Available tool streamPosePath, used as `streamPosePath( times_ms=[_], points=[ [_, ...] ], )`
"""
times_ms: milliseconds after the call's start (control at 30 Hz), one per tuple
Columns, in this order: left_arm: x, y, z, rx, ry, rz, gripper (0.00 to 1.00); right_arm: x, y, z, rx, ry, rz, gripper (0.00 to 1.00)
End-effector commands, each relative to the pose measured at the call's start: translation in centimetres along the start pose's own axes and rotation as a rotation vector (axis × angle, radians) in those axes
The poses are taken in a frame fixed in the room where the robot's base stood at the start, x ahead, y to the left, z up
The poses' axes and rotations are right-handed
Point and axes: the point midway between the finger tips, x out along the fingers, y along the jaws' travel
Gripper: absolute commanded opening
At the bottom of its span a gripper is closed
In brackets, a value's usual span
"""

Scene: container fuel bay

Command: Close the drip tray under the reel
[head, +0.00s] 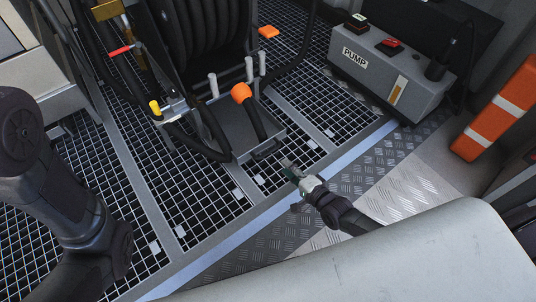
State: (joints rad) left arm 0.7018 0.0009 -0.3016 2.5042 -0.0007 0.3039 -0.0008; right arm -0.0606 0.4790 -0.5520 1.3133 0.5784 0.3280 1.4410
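The drip tray (234,137) is a shallow grey metal box below the black hose reel (205,25). It sticks out from under the reel toward me, with a handle (267,151) on its front wall. A black nozzle-like piece with an orange ball end (241,92) leans over the tray and hides part of its inside. My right gripper (290,172) is just in front of the tray's front wall, slightly right of the handle, with a visible gap. It is small and dark, and its finger opening is unclear. My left arm shows at the left, but its gripper is out of view.
Several upright levers and a yellow-topped valve (155,107) are around the reel. Grating floor (190,190) lies in front of the tray.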

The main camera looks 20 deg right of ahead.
Motion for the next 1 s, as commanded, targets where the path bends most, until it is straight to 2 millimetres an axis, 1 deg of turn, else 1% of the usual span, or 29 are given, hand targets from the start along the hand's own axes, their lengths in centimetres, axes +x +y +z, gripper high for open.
streamPosePath(
  times_ms=[33, 100, 300, 433, 500, 633, 933, 1000],
  points=[
    [-1.4, 0.2, -0.3, -0.001, -0.006, -0.002, 0.0, 1.4, 0.6, 0.0, -0.001, 0.001, -0.005, 0.37],
    [-2.3, 0.4, -0.6, -0.001, -0.007, -0.002, 0.0, 3.0, 0.6, 0.0, -0.001, 0.001, -0.005, 0.37],
    [-4.6, 0.9, -1.4, -0.001, -0.008, -0.002, 0.0, 7.1, 0.6, -0.1, -0.001, 0.001, -0.003, 0.37],
    [-5.5, 1.1, -1.7, 0.0, -0.008, -0.001, 0.0, 9.0, 0.5, -0.1, -0.001, 0.001, -0.001, 0.37],
    [-5.8, 1.2, -1.8, 0.0, -0.008, -0.001, 0.0, 9.7, 0.4, -0.1, -0.002, 0.001, -0.001, 0.37],
    [-6.1, 1.2, -1.9, 0.0, -0.007, 0.0, 0.0, 10.4, 0.2, -0.1, -0.003, 0.001, 0.001, 0.37],
    [-6.0, 1.2, -1.9, -0.001, -0.007, 0.0, 0.0, 10.5, 0.1, -0.1, -0.003, 0.001, 0.002, 0.37],
    [-6.0, 1.2, -1.9, 0.0, -0.007, 0.0, 0.0, 10.5, 0.1, -0.1, -0.002, 0.001, 0.002, 0.26]
  ],
)
